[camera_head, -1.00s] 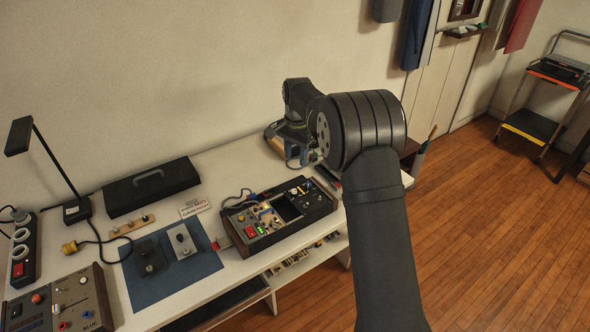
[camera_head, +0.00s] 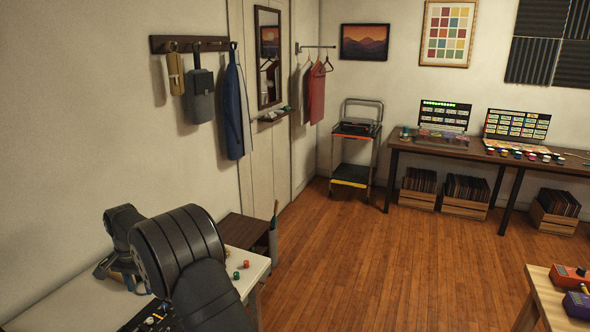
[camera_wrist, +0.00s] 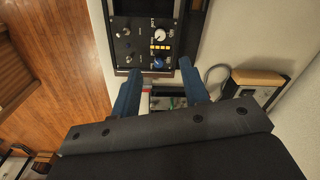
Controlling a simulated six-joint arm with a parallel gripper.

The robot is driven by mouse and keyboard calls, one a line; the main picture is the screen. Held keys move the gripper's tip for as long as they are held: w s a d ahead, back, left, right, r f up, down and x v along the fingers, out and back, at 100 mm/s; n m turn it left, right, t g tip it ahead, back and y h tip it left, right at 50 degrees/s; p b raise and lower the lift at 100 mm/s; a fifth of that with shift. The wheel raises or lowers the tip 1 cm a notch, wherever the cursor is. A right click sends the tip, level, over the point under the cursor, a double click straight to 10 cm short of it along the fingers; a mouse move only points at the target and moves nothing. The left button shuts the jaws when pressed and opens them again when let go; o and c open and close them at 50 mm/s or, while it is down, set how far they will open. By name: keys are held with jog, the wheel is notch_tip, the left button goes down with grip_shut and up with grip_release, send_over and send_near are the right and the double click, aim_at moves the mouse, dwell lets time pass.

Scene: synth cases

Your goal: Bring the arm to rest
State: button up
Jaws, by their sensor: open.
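My arm (camera_head: 195,270) is bent over the left end of the white desk (camera_head: 75,295) in the head view, with its wrist (camera_head: 122,222) behind the large joint. My gripper's jaws are mostly hidden there. In the wrist view my gripper (camera_wrist: 160,68) has its two blue fingers spread apart, with nothing held between them. Beyond the fingertips lies a black control panel (camera_wrist: 130,45) with knobs and orange buttons. I cannot tell whether the fingers touch anything.
A wood-topped box (camera_wrist: 258,77) and a grey cable lie right of the fingers. Small red and green pieces (camera_head: 241,270) sit at the desk's end. A dark wooden shelf unit (camera_head: 243,231) stands beyond. The wooden floor (camera_head: 370,260) is open.

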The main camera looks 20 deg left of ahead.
aim_at(150, 319)
jog(key=f, duration=1.3)
jog(key=shift+s+a, duration=0.1)
jog(key=shift+a, duration=0.1)
